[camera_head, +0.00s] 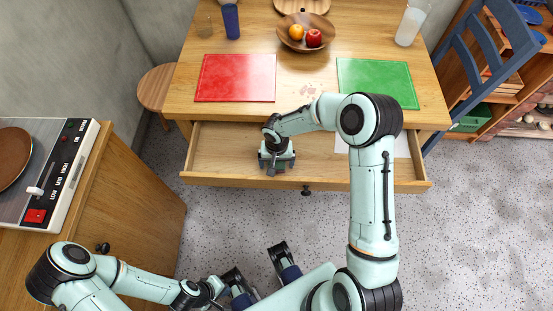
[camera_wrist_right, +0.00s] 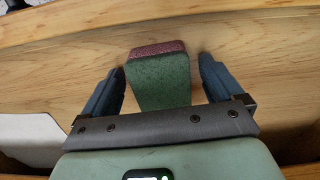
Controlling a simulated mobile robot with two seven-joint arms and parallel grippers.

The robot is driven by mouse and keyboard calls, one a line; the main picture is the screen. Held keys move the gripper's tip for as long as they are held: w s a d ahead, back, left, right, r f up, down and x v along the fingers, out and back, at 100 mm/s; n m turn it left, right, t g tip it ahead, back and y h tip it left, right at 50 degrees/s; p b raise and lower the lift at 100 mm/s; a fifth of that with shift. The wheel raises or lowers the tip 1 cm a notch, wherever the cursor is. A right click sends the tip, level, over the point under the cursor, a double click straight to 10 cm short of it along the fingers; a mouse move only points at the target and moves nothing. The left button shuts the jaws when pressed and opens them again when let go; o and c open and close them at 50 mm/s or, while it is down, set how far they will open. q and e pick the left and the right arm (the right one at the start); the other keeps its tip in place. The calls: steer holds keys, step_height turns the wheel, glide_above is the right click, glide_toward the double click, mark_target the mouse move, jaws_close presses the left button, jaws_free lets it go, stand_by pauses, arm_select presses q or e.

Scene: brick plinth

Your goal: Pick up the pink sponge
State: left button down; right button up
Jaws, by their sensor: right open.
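The sponge (camera_wrist_right: 160,78) shows in the right wrist view, with a broad green side facing the camera and a dark pink strip along its far edge. It is in the open wooden drawer (camera_head: 215,150). My right gripper (camera_head: 277,168) reaches down into the drawer. Its two blue fingers (camera_wrist_right: 158,82) are apart, one on each side of the sponge, with a visible gap on both sides. In the head view the gripper hides the sponge. My left gripper (camera_head: 215,290) is low in the head view, away from the drawer; its jaws are not clear.
The table (camera_head: 305,95) above the drawer holds a red mat (camera_head: 235,78), a green mat (camera_head: 378,82), a fruit bowl (camera_head: 290,43), a blue cup (camera_head: 231,21) and a clear container (camera_head: 409,27). A white sheet (camera_head: 402,146) lies in the drawer's right part.

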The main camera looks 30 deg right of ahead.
steer(key=c, duration=1)
steer(key=shift+r, duration=0.1)
step_height(320, 180, up, 20)
steer(key=shift+f+p, duration=0.1)
steer(key=shift+p, duration=1)
steer(key=shift+o, duration=0.2)
